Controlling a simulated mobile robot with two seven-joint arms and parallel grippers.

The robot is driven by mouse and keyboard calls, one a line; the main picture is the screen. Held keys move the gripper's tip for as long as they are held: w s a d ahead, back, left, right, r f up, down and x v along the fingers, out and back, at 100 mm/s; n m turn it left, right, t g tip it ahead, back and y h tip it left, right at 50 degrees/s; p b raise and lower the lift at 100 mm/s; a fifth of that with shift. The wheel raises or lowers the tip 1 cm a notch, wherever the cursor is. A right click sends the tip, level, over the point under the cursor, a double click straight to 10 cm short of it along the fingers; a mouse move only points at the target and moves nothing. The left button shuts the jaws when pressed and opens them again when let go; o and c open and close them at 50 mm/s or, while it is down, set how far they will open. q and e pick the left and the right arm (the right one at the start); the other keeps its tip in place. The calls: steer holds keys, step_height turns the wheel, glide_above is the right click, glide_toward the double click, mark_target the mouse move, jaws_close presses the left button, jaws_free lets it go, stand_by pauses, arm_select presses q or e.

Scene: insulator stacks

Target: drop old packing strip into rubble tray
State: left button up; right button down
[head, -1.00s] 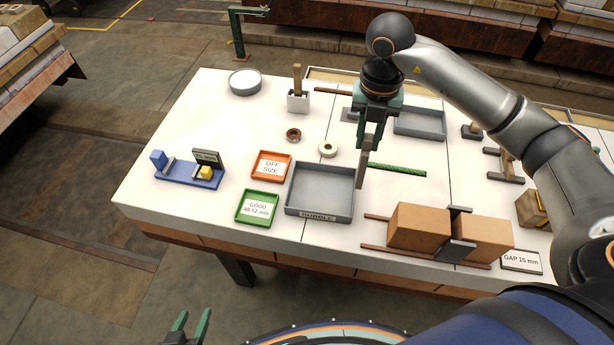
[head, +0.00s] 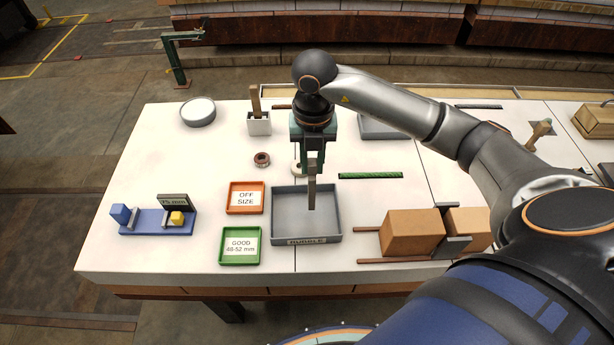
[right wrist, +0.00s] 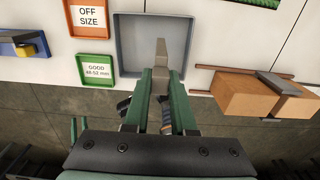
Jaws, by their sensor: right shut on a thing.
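The old packing strip, a thin grey-brown piece, hangs upright (head: 312,193) from my right gripper (head: 313,165). My right gripper is shut on its upper end. The strip's lower end is over the grey rubble tray (head: 287,222) in the head view; I cannot tell how high above the floor of the tray it is. In the right wrist view the strip (right wrist: 161,54) sticks out between the green fingers, across the tray (right wrist: 130,42). The tray looks empty. My left gripper (right wrist: 76,129) shows small at the left of the right wrist view, its fingers apart and empty.
An orange OFF SIZE tray (head: 232,209) and a green GOOD tray (head: 225,260) stand left of the rubble tray. Brown blocks (head: 411,232) on rails stand to its right.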

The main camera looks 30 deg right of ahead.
steer(key=shift+f+b, duration=0.75)
steer(key=shift+f, duration=0.7)
arm_select(q)
step_height(320, 180, down, 2)
steer(key=shift+f, duration=0.15)
arm_select(e)
steer(key=c, duration=0.7)
jaws_free()
steer(key=shift+o, duration=0.2)
step_height(320, 180, up, 13)
steer(key=shift+f+p, duration=0.2)
steer(key=shift+p, duration=0.45)
arm_select(q)
steer(key=shift+r, duration=0.6)
steer(key=shift+s, duration=0.15)
